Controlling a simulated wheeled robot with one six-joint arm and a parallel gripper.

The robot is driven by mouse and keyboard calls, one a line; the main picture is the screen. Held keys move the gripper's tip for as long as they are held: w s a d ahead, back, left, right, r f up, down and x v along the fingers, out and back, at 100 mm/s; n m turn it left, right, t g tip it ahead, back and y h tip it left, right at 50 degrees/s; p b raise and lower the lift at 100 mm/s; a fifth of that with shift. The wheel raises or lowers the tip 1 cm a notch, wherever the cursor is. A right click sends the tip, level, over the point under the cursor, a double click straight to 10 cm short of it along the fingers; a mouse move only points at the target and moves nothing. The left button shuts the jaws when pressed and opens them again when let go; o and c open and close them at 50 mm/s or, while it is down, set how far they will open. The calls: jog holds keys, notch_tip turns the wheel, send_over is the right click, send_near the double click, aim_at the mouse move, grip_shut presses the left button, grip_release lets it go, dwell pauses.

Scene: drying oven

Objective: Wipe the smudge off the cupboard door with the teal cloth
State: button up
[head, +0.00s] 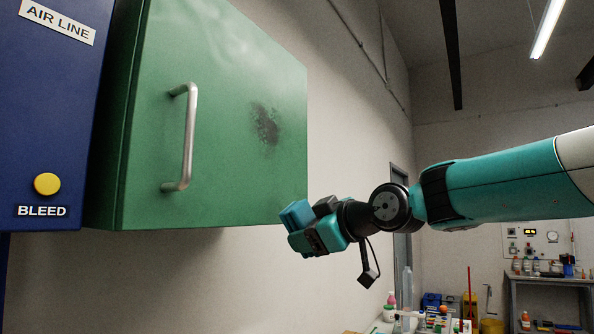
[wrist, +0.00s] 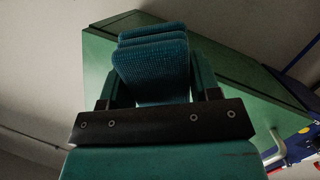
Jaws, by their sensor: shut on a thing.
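The green cupboard door (head: 225,120) fills the middle left of the head view and is shut. A dark smudge (head: 265,124) is on its right half. The teal cloth (head: 297,215) is folded and held in my gripper (head: 305,222), near the door's lower right corner and below the smudge. I cannot tell whether the cloth touches the door. In the wrist view the folded cloth (wrist: 152,60) sits between the fingers of my gripper (wrist: 152,85), with the green cupboard (wrist: 250,95) behind it. The smudge is not visible in the wrist view.
A metal handle (head: 188,138) sticks out from the door's left part. A blue panel with a yellow button (head: 47,184) is at the far left. A cluttered bench (head: 550,278) stands at the back right. The space below the cupboard is clear.

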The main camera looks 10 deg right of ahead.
aim_at(247, 136)
jog(key=s+a+r+n+y+p, duration=0.1)
jog(key=s+a+r+y, duration=0.1)
jog(key=s+r, duration=0.45)
jog(key=s+a+r+n+y+p, duration=0.1)
jog(key=s+r+n+y, duration=0.15)
jog(key=r, duration=0.75)
jog(key=shift+m+g+y, duration=0.25)
jog(key=shift+m+g, duration=0.2)
jog(key=shift+g, duration=0.05)
jog(key=p+x, duration=0.1)
jog(key=x, duration=0.1)
jog(key=p+x, duration=0.1)
jog(key=x, duration=0.1)
jog(key=shift+a+r, duration=0.25)
jog(key=shift+a, duration=0.1)
jog(key=shift+w+a+f+p, duration=0.15)
jog(key=shift+w+a+p, duration=0.2)
jog(key=shift+w+a, duration=0.15)
jog(key=shift+p+x, duration=0.3)
jog(key=shift+x, duration=0.6)
